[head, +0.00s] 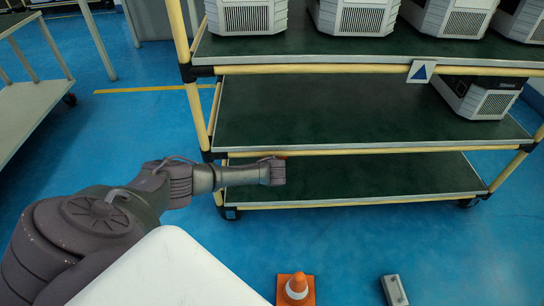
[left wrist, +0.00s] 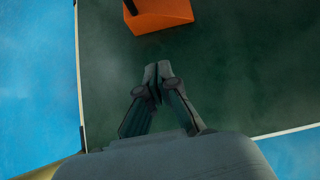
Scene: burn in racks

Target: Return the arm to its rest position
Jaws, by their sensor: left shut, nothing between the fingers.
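My left arm comes in from the left in the head view and reaches out straight to the rack's left side. My left gripper (head: 277,172) is at its end, in front of the lower shelves; its fingers are hard to make out there. In the left wrist view the gripper (left wrist: 157,72) has its two fingertips together, with nothing held, over a dark green shelf surface (left wrist: 240,80). An orange object (left wrist: 158,12) lies on that surface beyond the fingertips, apart from them and cut off by the frame edge. My right gripper is not in view.
A yellow-framed rack with green shelves (head: 360,110) stands ahead. Several grey-white units (head: 355,14) sit on its top shelf and one (head: 482,98) on the middle shelf. An orange cone (head: 296,290) and a grey box (head: 395,290) are on the blue floor. A table (head: 30,110) stands left.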

